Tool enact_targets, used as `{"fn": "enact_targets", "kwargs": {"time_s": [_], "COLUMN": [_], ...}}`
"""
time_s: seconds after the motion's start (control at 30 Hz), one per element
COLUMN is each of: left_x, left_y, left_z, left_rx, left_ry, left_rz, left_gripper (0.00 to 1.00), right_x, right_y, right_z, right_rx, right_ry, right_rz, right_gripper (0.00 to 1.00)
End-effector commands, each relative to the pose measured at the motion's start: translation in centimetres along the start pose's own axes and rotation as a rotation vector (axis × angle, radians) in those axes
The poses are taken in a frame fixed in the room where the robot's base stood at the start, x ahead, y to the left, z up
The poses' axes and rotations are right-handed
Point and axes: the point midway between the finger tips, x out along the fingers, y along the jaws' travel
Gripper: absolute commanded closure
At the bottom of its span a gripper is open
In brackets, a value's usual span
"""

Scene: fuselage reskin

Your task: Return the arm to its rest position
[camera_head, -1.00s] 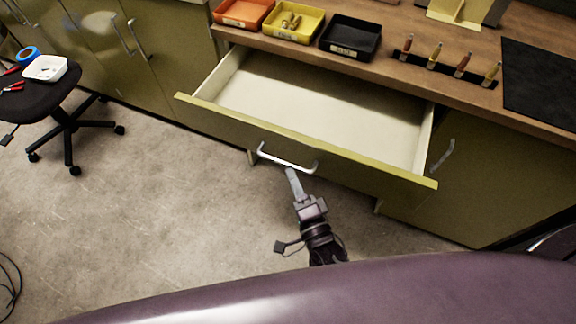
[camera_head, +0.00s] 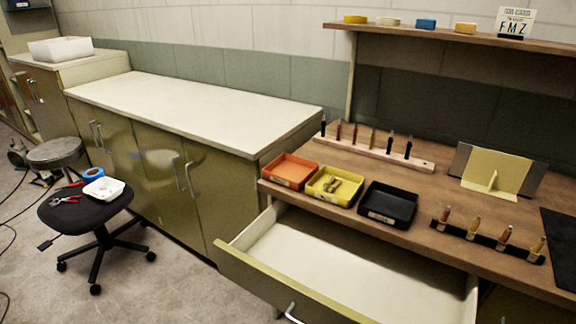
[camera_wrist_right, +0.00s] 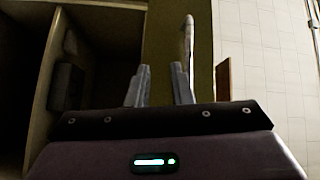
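My right gripper (camera_wrist_right: 160,88) shows in the right wrist view with its two fingers apart and nothing visible between them. An olive drawer or cabinet front (camera_wrist_right: 163,35) lies beyond the fingers, and a pale bar like a handle (camera_wrist_right: 188,38) stands near the right finger. I cannot tell whether the finger touches it. In the head view the drawer (camera_head: 345,265) is pulled open and its visible inside is empty. Its metal handle (camera_head: 292,314) shows at the bottom edge. Neither of my grippers is in the head view; my left gripper is not seen at all.
A wooden bench holds orange (camera_head: 290,171), yellow (camera_head: 335,186) and black (camera_head: 388,205) bins. A black stool (camera_head: 85,212) with a white tray (camera_head: 104,188) and tools stands at left. Floor (camera_head: 190,285) between stool and drawer is clear.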

Motion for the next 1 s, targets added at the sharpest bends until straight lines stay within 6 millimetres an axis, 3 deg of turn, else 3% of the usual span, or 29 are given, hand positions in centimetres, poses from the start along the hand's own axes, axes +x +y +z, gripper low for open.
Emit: {"fn": "enact_targets", "kwargs": {"time_s": [0.13, 0.27, 0.4, 0.5, 0.6, 0.73, 0.83, 1.0], "left_x": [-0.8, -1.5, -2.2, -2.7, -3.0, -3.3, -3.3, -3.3], "left_y": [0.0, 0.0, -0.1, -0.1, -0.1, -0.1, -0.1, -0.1], "left_z": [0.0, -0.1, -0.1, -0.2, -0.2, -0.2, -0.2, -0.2], "left_rx": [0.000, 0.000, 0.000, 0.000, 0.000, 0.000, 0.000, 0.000], "left_ry": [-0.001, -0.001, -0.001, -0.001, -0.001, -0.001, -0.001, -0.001], "left_rz": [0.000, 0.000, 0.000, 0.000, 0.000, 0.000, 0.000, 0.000], "left_gripper": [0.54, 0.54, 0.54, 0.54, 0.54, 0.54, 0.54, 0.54], "right_x": [-2.2, -6.4, -13.0, -18.6, -23.6, -28.3, -30.1, -30.7], "right_y": [8.8, 17.7, 26.1, 30.7, 33.7, 35.6, 36.2, 36.3], "right_z": [2.4, 3.9, 3.8, 2.8, 1.4, 0.0, -0.6, -0.8], "right_rx": [-0.220, -0.464, -0.715, -0.864, -0.973, -1.047, -1.072, -1.079], "right_ry": [-0.134, -0.320, -0.576, -0.781, -0.973, -1.157, -1.230, -1.255], "right_rz": [0.233, 0.465, 0.691, 0.826, 0.926, 1.001, 1.025, 1.032], "right_gripper": [0.80, 0.80, 0.80, 0.80, 0.80, 0.80, 0.80, 0.80]}}
